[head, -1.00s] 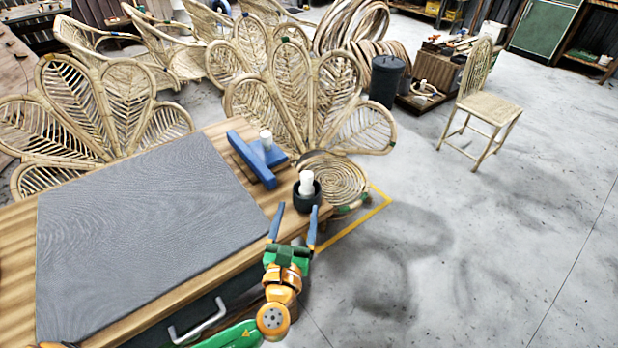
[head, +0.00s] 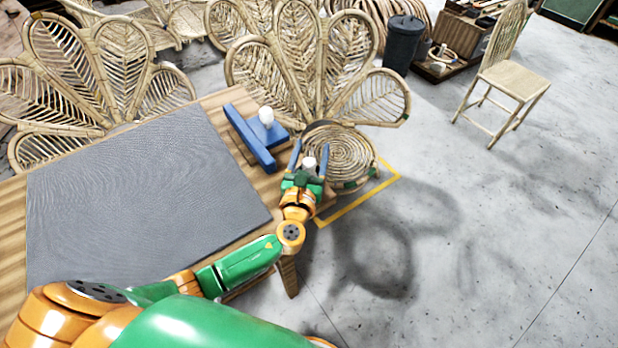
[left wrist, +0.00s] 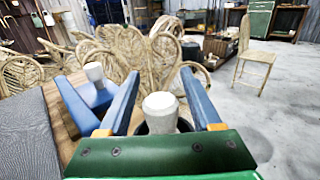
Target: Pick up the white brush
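The white brush (head: 309,163) shows in the head view as a pale upright top between the fingers of my left gripper (head: 311,150). In the left wrist view the brush (left wrist: 160,112) stands in a dark round holder (left wrist: 143,129), mostly hidden by the gripper. My left gripper (left wrist: 159,74) is open. One finger is on each side of the brush, with visible gaps, not shut on it. My right gripper is not in view.
A blue tool (head: 250,138) with a white knob (head: 266,117) lies on the wooden table beside the gripper. A grey mat (head: 140,195) covers much of the table. A rattan chair (head: 345,155) stands just behind the table corner. Open floor (head: 460,220) lies to the right.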

